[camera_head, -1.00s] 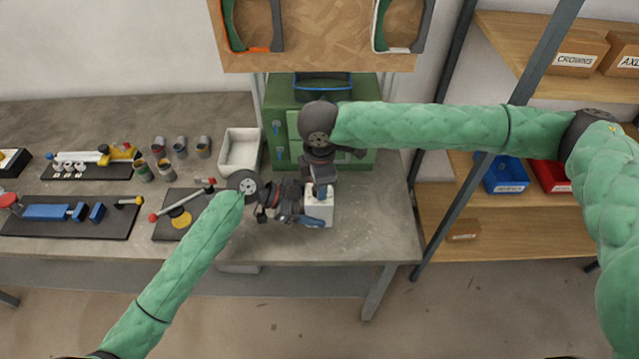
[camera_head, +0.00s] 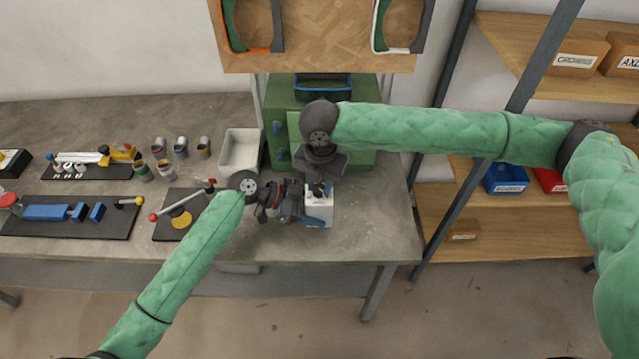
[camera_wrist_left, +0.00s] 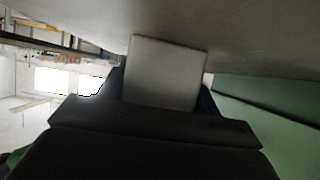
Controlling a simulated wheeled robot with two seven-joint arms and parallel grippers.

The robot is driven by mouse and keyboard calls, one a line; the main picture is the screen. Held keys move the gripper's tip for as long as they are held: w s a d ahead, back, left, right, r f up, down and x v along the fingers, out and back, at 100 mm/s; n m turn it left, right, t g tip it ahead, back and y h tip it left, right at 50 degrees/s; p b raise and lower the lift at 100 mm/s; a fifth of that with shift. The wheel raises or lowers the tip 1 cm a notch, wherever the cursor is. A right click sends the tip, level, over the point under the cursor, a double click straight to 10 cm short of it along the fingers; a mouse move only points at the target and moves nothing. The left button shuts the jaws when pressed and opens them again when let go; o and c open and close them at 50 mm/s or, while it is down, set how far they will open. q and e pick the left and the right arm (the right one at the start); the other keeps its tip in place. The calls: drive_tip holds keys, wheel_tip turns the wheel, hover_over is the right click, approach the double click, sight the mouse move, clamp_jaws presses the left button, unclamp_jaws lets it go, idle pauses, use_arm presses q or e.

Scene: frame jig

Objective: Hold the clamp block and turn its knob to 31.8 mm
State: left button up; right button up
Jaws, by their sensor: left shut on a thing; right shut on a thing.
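The clamp block (camera_head: 325,223), pale with a blue patch on its front, sits near the front edge of the bench in the head view. My left gripper (camera_head: 304,206) reaches it from the left and is shut on it. In the left wrist view the block is a plain grey face (camera_wrist_left: 165,72) between the dark fingers. My right gripper (camera_head: 321,186) points down from above and is shut at the top of the block, where the knob is. The knob is mostly hidden by the fingers, and no scale reading can be made out.
A white bin (camera_head: 241,152) and a green cabinet (camera_head: 283,97) stand behind the block. A dark board (camera_head: 170,232) with a red-knobbed lever lies to the left, near my left wrist. Several small cups stand farther left. The bench right of the block is clear.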

sight(320, 188)
use_arm(q)
drive_tip(key=shift+f, duration=0.15)
use_arm(e)
drive_tip(key=n, duration=0.4)
drive_tip(key=shift+n, duration=0.3)
drive_tip(key=n, duration=0.4)
drive_tip(key=shift+n, duration=0.3)
drive_tip(key=o, duration=1)
wheel_tip(320, 188, up, 12)
drive_tip(key=shift+r, duration=0.1)
